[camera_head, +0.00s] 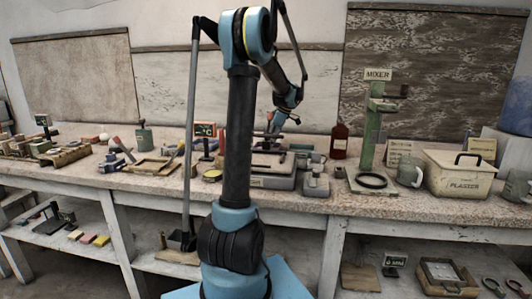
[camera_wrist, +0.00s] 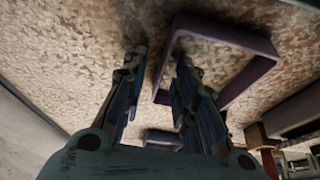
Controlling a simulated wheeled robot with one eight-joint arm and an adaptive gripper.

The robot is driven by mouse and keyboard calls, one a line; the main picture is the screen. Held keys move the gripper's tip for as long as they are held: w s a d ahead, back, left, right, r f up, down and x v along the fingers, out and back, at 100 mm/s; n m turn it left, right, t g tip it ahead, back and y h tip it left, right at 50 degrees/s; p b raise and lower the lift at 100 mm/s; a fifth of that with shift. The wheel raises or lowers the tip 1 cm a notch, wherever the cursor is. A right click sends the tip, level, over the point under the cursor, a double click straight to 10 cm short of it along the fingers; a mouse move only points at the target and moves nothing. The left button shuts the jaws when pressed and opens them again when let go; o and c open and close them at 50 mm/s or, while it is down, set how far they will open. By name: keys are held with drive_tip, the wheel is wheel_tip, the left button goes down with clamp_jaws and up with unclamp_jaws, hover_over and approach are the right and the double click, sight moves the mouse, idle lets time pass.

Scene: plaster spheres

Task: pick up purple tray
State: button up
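The purple tray (camera_wrist: 236,39) shows in the wrist view as a dark purple rim with rounded corners on the speckled bench top. The same speckled tone shows inside the rim. My gripper (camera_wrist: 163,60) is open, its two fingers apart. The tray's left side runs between the fingertips in the picture: the left finger is outside the rim, the right finger overlaps the inside. I cannot tell whether they touch it. In the head view my gripper (camera_head: 276,124) is low over the back of the bench; I cannot make out the tray there.
A small dark block (camera_wrist: 162,138) lies between my fingers' bases in the wrist view. The plaster bin (camera_head: 460,174) stands at right.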

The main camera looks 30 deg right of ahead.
clamp_jaws()
idle(0.3)
